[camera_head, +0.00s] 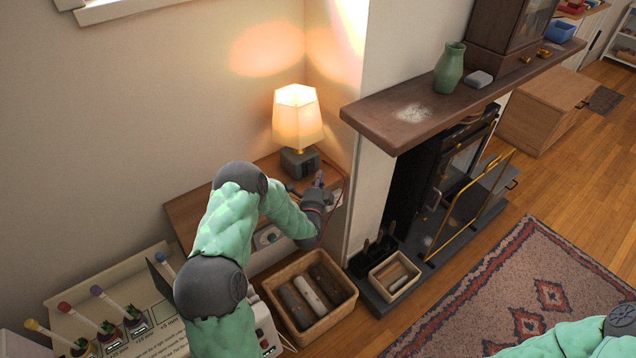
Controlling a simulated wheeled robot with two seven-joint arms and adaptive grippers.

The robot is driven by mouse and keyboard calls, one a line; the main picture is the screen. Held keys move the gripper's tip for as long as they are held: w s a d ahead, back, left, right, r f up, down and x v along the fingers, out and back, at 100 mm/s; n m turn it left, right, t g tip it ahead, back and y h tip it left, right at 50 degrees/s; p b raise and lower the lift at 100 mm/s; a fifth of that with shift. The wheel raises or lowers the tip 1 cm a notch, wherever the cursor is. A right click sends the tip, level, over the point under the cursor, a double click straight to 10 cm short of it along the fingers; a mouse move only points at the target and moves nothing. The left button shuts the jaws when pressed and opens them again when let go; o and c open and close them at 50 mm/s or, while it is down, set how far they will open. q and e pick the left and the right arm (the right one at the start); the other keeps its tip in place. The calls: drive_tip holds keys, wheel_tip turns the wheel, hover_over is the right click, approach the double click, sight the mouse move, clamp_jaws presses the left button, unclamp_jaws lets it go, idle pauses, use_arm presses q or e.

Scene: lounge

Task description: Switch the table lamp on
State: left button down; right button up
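The table lamp (298,118) stands upright on a small wooden side table (188,213) against the wall. Its cream shade glows warm and throws light on the wall behind. Its dark square base (299,163) sits under the shade. My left gripper (322,184) is just right of and in front of the base, near the table's right end. The fingers are small and partly hidden by my wrist, so I cannot tell whether they are open or touching anything. Part of my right arm shows at the bottom right, but its gripper is out of view.
A wicker basket of logs (343,311) stands on the floor below my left arm. A mantel shelf (378,125) with a green vase (449,68) juts out at the right, above the fireplace. A box with colored-top tubes (60,292) is at the lower left. The patterned rug (500,290) has free room.

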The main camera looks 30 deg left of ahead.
use_arm(q)
drive_tip(key=r+p+v, duration=0.1)
drive_tip(key=p+v, duration=0.1)
drive_tip(key=v, duration=0.8)
idle(0.3)
drive_tip(key=s+d+f+n+g+h, duration=0.3)
drive_tip(key=d+f+n, duration=0.1)
drive_tip(key=d+f, duration=0.3)
drive_tip(key=s+d+f+n+g+h, duration=0.2)
drive_tip(key=d+f+n+g+h, duration=0.15)
drive_tip(key=d+f, duration=0.4)
drive_tip(key=s+d+f+n+g+h, duration=0.2)
drive_tip(key=s+d+f+n+g, duration=0.1)
drive_tip(key=s, duration=0.7)
drive_tip(key=s+d+f+n+g+h, duration=0.2)
drive_tip(key=s+d+f+n+g, duration=0.1)
drive_tip(key=s+d+n+g, duration=0.2)
drive_tip(key=s+d+g, duration=0.2)
drive_tip(key=s+d, duration=0.2)
drive_tip(key=s, duration=0.2)
drive_tip(key=shift+f+n, duration=0.25)
drive_tip(key=shift+n, duration=0.1)
